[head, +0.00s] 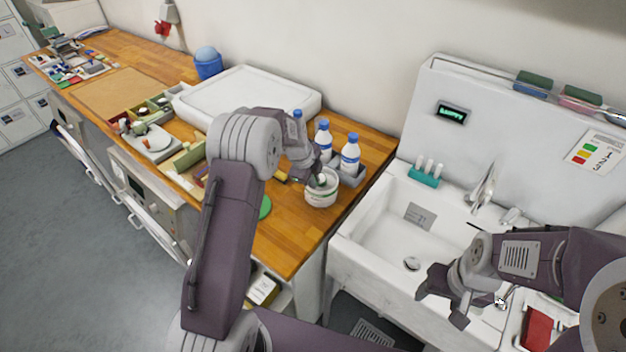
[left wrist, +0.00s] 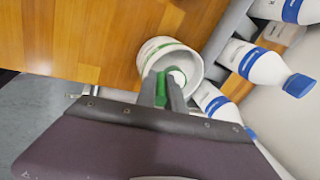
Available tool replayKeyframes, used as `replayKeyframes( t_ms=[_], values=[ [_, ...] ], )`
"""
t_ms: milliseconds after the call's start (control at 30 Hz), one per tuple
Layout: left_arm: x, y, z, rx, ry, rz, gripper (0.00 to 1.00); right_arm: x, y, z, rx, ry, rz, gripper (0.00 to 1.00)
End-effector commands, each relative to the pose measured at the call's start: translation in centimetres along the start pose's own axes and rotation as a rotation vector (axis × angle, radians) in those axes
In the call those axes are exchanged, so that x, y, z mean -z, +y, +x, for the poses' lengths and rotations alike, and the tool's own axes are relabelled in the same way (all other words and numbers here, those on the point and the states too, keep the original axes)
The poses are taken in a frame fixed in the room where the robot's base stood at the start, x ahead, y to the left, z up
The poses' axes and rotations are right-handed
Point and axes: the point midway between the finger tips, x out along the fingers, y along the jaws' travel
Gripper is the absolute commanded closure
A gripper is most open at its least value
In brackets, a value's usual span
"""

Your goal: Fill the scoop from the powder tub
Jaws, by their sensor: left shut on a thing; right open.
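The white powder tub (head: 320,198) stands open on the wooden bench near its right end, with a green band on its side; it also shows in the left wrist view (left wrist: 150,50). My left gripper (head: 314,177) is at the tub's mouth, shut on the green handle of the scoop (left wrist: 161,88). The scoop's pale end (left wrist: 178,76) is at or inside the tub opening. I cannot tell whether powder is in it.
White bottles with blue caps (head: 350,155) stand in a grey holder (head: 352,178) right behind the tub. A green disc (head: 265,207) lies on the bench left of the tub. The white sink (head: 375,235) is to the right. A large white tray (head: 245,92) lies further back.

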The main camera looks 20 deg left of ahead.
Motion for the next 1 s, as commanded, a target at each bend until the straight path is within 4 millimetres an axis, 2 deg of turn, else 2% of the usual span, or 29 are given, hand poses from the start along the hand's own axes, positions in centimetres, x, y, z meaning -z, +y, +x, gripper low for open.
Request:
replayKeyframes(
  t_ms=[433, 1000],
  values=[
    [0.1, 0.0, -0.3, -0.005, 0.001, 0.0, 1.0, 0.0, 0.0, -0.3, 0.0, 0.0, 0.0, 0.39],
    [0.4, -2.0, -5.7, 0.0, 0.0, 0.0, 1.0, 0.4, -0.1, -3.7, 0.0, 0.0, 0.0, 0.39]
  ],
)
